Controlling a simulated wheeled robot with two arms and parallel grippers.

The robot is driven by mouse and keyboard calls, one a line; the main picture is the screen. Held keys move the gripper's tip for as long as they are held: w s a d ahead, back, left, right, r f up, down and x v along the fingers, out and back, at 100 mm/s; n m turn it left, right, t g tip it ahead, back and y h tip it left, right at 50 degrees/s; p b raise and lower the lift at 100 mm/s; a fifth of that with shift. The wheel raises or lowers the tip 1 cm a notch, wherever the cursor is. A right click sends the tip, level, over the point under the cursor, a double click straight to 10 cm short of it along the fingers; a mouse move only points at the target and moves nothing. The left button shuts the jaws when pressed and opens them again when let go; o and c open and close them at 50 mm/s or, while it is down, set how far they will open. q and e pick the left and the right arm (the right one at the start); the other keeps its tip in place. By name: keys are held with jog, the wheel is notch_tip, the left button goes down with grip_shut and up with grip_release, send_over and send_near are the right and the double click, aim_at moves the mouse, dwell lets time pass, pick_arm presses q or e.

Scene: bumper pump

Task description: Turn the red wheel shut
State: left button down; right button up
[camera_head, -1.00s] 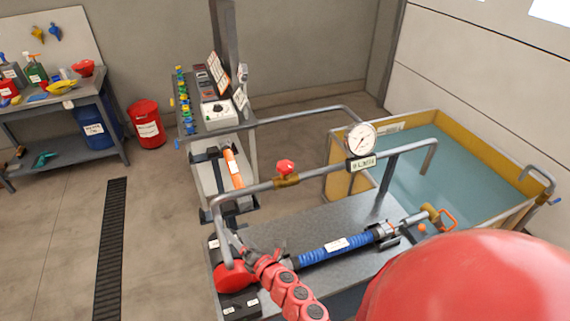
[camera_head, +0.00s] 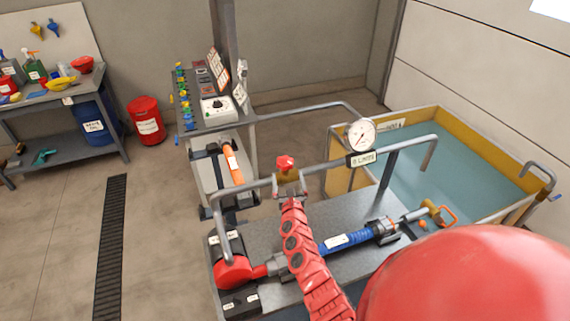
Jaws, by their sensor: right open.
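The red wheel (camera_head: 285,162) sits on top of a brass valve on the grey pipe rail, in the middle of the head view. Its top shows clear. My right gripper (camera_head: 290,187), at the end of my red segmented arm, is open at the valve, just below and in front of the wheel. Its fingers overlap the brass body in the picture; I cannot tell whether they touch it. The wheel is not gripped. My left gripper is out of view.
A round gauge (camera_head: 360,135) stands on the rail right of the wheel. A yellow-walled water tank (camera_head: 480,150) is at right. Open floor lies left.

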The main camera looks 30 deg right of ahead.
aim_at(285, 162)
jog(key=b+x, duration=0.6)
jog(key=x, duration=0.1)
jog(key=shift+w+d+f, duration=0.1)
jog(key=shift+w+d, duration=0.1)
jog(key=shift+w, duration=0.15)
jog(key=shift+w+d+b, duration=0.2)
jog(key=shift+w+b, duration=0.15)
jog(key=shift+w, duration=0.05)
jog(key=c, duration=1.2)
jog(key=shift+a, duration=0.1)
